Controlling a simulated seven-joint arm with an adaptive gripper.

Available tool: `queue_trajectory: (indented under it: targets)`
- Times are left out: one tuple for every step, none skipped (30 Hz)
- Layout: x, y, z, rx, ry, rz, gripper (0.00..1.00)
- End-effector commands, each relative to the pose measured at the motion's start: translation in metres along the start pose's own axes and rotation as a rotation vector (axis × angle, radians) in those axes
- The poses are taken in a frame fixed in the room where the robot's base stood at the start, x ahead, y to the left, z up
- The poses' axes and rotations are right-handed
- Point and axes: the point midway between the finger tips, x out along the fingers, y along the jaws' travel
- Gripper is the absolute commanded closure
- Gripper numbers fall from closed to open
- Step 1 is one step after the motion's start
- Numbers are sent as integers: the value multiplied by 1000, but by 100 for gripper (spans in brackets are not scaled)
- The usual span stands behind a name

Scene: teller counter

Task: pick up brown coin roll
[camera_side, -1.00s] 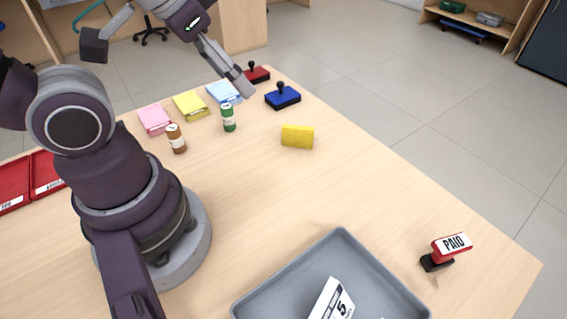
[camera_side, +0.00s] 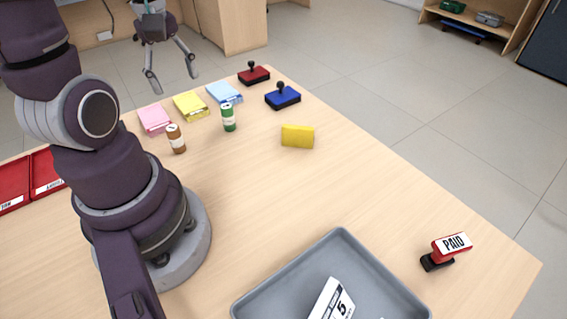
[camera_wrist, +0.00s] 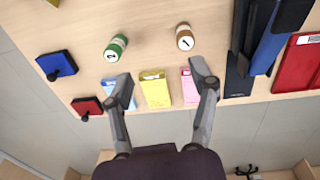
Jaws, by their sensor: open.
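The brown coin roll (camera_side: 176,139) stands upright on the wooden counter in the side view, in front of the pink pad. It also shows near the top of the wrist view (camera_wrist: 185,39). My gripper (camera_side: 173,84) is open and empty, above the counter's far edge and apart from the roll. In the wrist view my gripper (camera_wrist: 163,83) has its fingers spread wide over the pads, with the brown roll beyond the right fingertip.
A green coin roll (camera_side: 228,118) stands right of the brown one. Pink (camera_side: 154,119), yellow (camera_side: 190,106) and blue (camera_side: 224,92) pads lie behind. Two stamps (camera_side: 283,96), (camera_side: 254,75) and a yellow block (camera_side: 297,136) sit farther right. A grey tray (camera_side: 262,285) is in front.

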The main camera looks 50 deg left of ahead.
Motion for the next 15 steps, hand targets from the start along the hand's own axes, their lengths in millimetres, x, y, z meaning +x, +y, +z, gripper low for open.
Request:
queue_trajectory:
  targets:
    - [8, -12, -12, -130, -15, -36, 41]
    - [11, -17, -18, -189, -20, -50, 41]
    - [15, -22, -22, -246, -24, -63, 41]
    - [18, -24, -24, -275, -27, -71, 41]
    - [22, -26, -25, -290, -29, -76, 41]
    - [30, -28, -25, -299, -30, -79, 41]
    - [36, -28, -24, -300, -31, -81, 41]
    - [43, -29, -24, -299, -32, -80, 41]
    - [50, -29, -23, -297, -31, -80, 41]
    - [56, -30, -23, -296, -32, -79, 41]
    - [60, -30, -23, -295, -31, -78, 41]
    - [64, -30, -23, -294, -30, -76, 41]
    - [68, -30, -22, -293, -30, -76, 41]
    - [72, -31, -22, -292, -31, -77, 41]
    - [79, -32, -20, -293, -32, -78, 41]
